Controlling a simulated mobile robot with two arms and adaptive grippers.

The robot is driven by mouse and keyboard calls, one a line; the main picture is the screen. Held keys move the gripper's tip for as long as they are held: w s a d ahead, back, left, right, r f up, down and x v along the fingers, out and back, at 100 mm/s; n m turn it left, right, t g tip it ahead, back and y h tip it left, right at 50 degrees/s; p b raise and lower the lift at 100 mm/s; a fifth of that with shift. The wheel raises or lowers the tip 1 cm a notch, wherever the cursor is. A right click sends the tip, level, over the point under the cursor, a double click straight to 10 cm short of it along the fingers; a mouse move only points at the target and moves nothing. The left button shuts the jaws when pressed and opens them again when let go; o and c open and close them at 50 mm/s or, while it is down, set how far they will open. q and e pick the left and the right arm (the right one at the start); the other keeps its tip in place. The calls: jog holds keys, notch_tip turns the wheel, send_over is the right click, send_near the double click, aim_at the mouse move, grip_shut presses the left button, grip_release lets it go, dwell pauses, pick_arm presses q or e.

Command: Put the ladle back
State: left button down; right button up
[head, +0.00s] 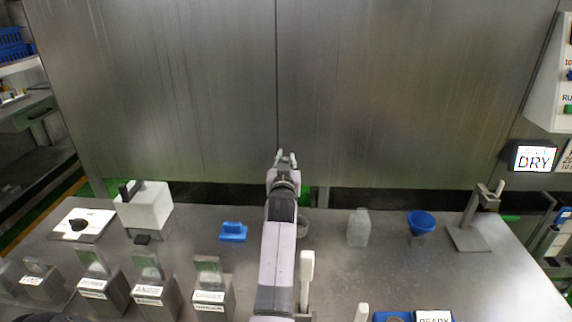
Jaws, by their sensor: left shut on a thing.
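My left gripper (286,160) is at the end of my arm, which reaches up through the middle of the head view. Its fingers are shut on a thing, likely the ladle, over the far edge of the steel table. The ladle's shape does not show clearly; the gripper and arm hide most of what is held. A metal stand (468,237) with a flat base and an upright post is at the right of the table, well apart from the gripper. My right gripper is not in view.
On the table (385,275) are a white box (146,207), a blue block (233,231), a translucent bottle (359,227), a blue funnel-like cup (421,222) and several labelled metal bins (154,288). A white upright handle (307,270) stands beside my arm. A steel wall (400,90) rises behind.

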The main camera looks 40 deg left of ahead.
pick_arm(q)
jog(key=shift+f, duration=1)
jog(key=c, duration=1.5)
grip_release()
jog(key=shift+r, duration=0.15)
